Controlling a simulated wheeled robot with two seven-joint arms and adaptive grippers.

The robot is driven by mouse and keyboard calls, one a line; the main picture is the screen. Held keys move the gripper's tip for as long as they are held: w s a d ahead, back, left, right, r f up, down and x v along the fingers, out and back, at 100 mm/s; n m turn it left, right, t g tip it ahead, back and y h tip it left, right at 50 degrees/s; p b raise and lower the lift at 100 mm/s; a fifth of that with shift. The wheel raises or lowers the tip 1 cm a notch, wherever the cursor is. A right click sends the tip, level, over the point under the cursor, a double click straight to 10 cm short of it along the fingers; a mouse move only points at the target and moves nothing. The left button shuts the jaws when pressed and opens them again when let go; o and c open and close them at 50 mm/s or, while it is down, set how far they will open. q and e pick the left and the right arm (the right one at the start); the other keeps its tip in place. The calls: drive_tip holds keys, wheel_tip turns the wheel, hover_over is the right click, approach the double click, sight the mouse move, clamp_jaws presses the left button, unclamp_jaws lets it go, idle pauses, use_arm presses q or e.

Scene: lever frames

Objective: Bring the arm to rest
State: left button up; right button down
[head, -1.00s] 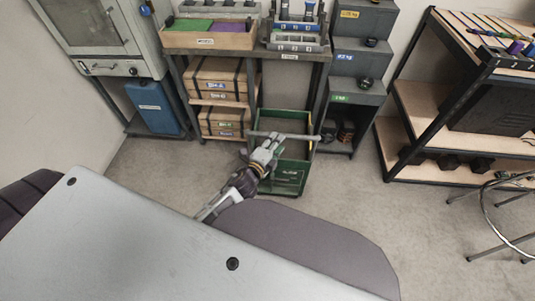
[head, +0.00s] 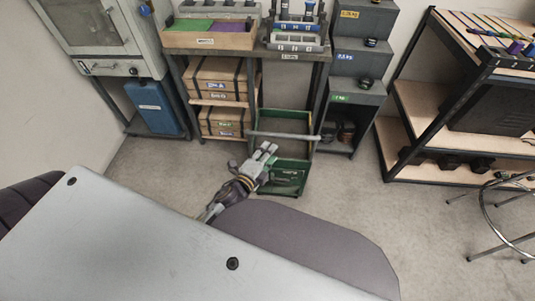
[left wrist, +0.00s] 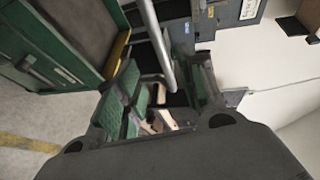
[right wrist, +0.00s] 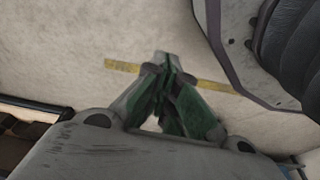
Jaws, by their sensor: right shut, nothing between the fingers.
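My left gripper (head: 268,152) is over the near side of the green drawer-like cart (head: 288,178), just in front of its pale handle bar (head: 283,137). In the left wrist view my left gripper (left wrist: 166,75) has its green-padded fingers spread apart. The grey bar (left wrist: 157,40) runs beyond and between the fingertips, with no finger closed on it. The green cart (left wrist: 45,55) is at the left there. My right gripper (right wrist: 168,62) shows only in the right wrist view, fingers together and empty, above the pale floor.
A bench (head: 245,55) with bins stands behind the cart, with boxes (head: 215,84) on its shelves. Grey cabinets (head: 358,75) stand right of it. A shelf unit (head: 420,120) and a stool (head: 505,210) are at the right. Floor (head: 400,225) between is clear.

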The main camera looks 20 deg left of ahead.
idle(0.6)
